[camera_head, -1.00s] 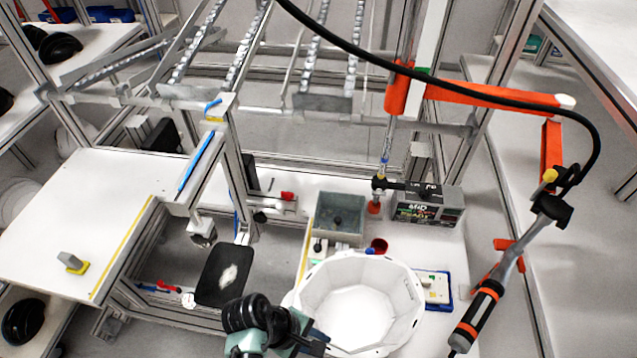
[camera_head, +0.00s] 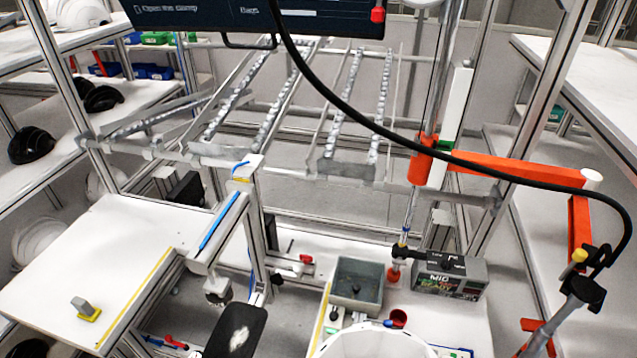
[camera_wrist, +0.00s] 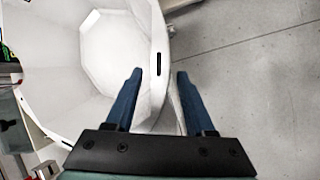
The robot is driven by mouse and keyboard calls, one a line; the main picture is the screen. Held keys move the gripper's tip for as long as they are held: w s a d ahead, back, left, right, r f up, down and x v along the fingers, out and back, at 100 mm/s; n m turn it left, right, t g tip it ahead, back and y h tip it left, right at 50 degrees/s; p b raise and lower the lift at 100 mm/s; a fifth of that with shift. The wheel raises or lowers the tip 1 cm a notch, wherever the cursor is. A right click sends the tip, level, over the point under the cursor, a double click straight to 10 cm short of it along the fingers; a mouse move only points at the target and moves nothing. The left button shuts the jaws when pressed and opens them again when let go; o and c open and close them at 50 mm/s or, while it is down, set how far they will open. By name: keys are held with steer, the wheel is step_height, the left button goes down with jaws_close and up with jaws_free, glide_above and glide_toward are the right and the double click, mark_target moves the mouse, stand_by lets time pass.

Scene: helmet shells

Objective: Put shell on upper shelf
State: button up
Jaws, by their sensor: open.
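The white shell (camera_head: 372,345) lies open side up at the bottom edge of the head view, cut off there. In the wrist view the shell (camera_wrist: 105,55) fills the upper left, its faceted inside showing. My gripper (camera_wrist: 160,72) is open, with its two blue fingers apart on either side of the shell's rim. The left finger is over the inside and the right finger is outside. I cannot tell whether they touch it. A raised rack with sloped roller rails (camera_head: 297,88) stands behind the work table.
A grey bin (camera_head: 355,286) and a dark-faced box (camera_head: 450,276) stand behind the shell. An orange jointed arm (camera_head: 520,172) with a black cable hangs at the right. A white side table (camera_head: 110,240) is at the left. A dark screen (camera_head: 250,15) crosses the top.

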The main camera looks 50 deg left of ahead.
steer(key=v, duration=1.1)
steer(key=shift+s+r+b, duration=0.2)
steer(key=shift+r+b, duration=0.1)
steer(key=shift+b, duration=0.05)
